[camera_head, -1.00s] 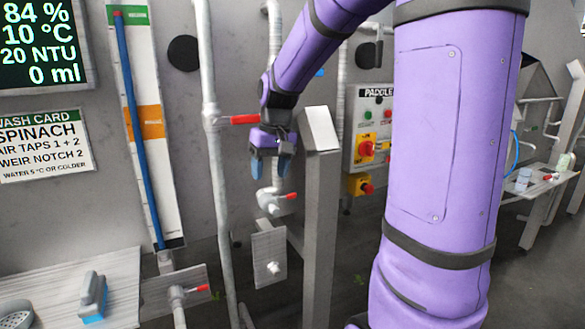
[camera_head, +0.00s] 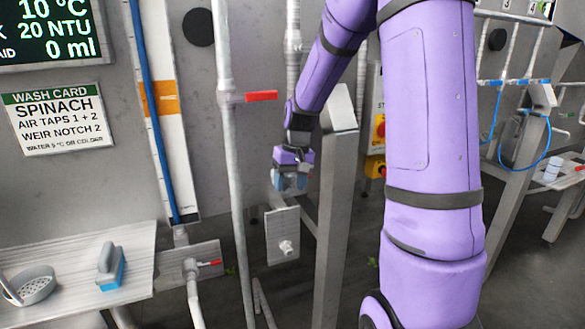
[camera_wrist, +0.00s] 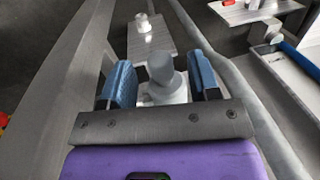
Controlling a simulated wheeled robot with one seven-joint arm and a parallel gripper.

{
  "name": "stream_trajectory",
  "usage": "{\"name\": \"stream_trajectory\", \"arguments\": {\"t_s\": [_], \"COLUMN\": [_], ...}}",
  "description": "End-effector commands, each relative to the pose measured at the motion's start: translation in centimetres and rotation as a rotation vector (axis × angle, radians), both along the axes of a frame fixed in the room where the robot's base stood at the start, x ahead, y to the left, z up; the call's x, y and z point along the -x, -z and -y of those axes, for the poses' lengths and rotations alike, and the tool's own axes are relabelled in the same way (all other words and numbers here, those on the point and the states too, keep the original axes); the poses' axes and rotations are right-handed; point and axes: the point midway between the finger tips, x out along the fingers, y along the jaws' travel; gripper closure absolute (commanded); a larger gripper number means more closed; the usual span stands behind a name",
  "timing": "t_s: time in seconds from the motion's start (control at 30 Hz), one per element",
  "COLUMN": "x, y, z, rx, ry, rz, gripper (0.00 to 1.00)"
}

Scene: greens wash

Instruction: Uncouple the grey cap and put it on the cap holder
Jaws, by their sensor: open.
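The grey cap (camera_wrist: 161,66) is in the wrist view, on the white end of a coupling (camera_wrist: 165,93). My gripper (camera_head: 290,181) is open, its two blue fingers on either side of the cap; in the wrist view (camera_wrist: 161,78) gaps show between fingers and cap. In the head view my gripper hides the cap and the pipe end. A grey plate with a short white peg, which looks like the cap holder (camera_head: 274,225), is below my gripper in the head view; it also shows beyond the cap in the wrist view (camera_wrist: 135,43). Its peg looks bare.
A slanted-top steel post (camera_head: 333,220) stands close right of my gripper. A vertical pipe (camera_head: 232,150) with a red lever (camera_head: 261,96) runs to its left. A bench (camera_head: 70,268) with a strainer (camera_head: 30,285) and blue-based brush (camera_head: 111,268) is at lower left.

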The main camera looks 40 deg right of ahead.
Motion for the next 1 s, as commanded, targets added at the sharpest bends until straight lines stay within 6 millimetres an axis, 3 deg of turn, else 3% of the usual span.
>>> {"name": "stream_trajectory", "arguments": {"t_s": [0.2, 0.53, 0.77, 1.0], "x": [-0.1, -0.1, -0.1, 0.0], "y": [1.6, 1.8, 1.8, 1.8], "z": [-0.2, -0.3, -0.3, -0.3], "rx": [0.000, 0.000, 0.000, 0.000], "ry": [0.000, 0.000, 0.000, 0.000], "rz": [0.000, 0.001, 0.001, 0.001], "gripper": [0.44, 0.44, 0.97, 1.00]}}
